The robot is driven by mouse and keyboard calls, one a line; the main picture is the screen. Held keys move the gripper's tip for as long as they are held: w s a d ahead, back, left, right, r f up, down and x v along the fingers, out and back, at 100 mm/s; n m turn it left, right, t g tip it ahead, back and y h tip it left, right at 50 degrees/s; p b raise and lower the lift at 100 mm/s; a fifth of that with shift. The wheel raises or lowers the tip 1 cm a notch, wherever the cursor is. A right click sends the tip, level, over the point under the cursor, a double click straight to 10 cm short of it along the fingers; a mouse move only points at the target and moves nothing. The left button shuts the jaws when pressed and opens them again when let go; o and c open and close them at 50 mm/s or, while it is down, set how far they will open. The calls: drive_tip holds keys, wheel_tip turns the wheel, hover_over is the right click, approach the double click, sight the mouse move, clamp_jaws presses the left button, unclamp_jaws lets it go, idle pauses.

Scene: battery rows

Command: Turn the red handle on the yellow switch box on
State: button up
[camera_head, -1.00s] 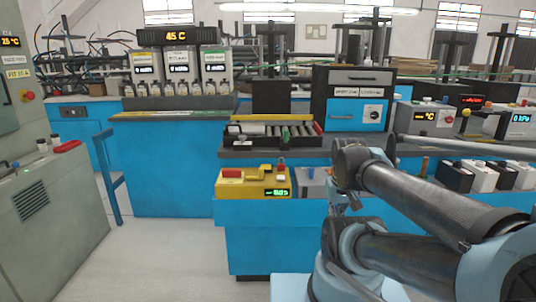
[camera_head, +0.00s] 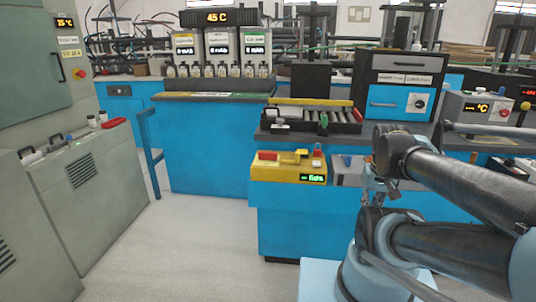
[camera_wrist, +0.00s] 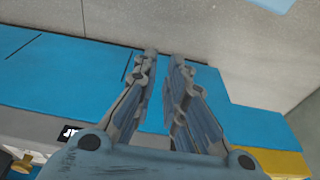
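The yellow switch box (camera_head: 290,171) sits at the front end of the blue bench in the head view. A red block-like part (camera_head: 267,155) is on its top left, a small red knob (camera_head: 317,153) is on its top right, and a green readout (camera_head: 312,178) is on its front. I cannot tell which way the handle is set. My gripper (camera_wrist: 163,55) is empty, its fingertips a narrow gap apart, over blue panels in the wrist view. In the head view my arm hangs right of the box, apart from it. A yellow surface (camera_wrist: 280,163) shows at the wrist view's lower right.
A grey box (camera_head: 347,170) stands right beside the yellow one. A tray of grey cylinders (camera_head: 311,117) is behind it. A grey cabinet (camera_head: 85,175) stands at the left. The floor (camera_head: 180,240) between cabinet and bench is clear.

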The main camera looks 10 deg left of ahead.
drive_tip(key=shift+o, duration=1.2)
drive_tip(key=w+a+r+n, duration=0.5)
drive_tip(key=w+r, duration=0.2)
drive_tip(key=r, duration=0.3)
drive_tip(key=shift+w+a+r+g, duration=0.2)
drive_tip(key=shift+w+a+g, duration=0.1)
drive_tip(key=shift+a, duration=0.05)
wheel_tip(320, 180, up, 12)
drive_tip(key=n+g, duration=0.2)
drive_tip(key=n, duration=1.1)
hover_over(268, 156)
drive_tip(key=w, duration=0.1)
drive_tip(key=f, duration=1.6)
drive_tip(key=shift+a+f, duration=0.3)
drive_tip(key=shift+f, duration=0.1)
clamp_jaws()
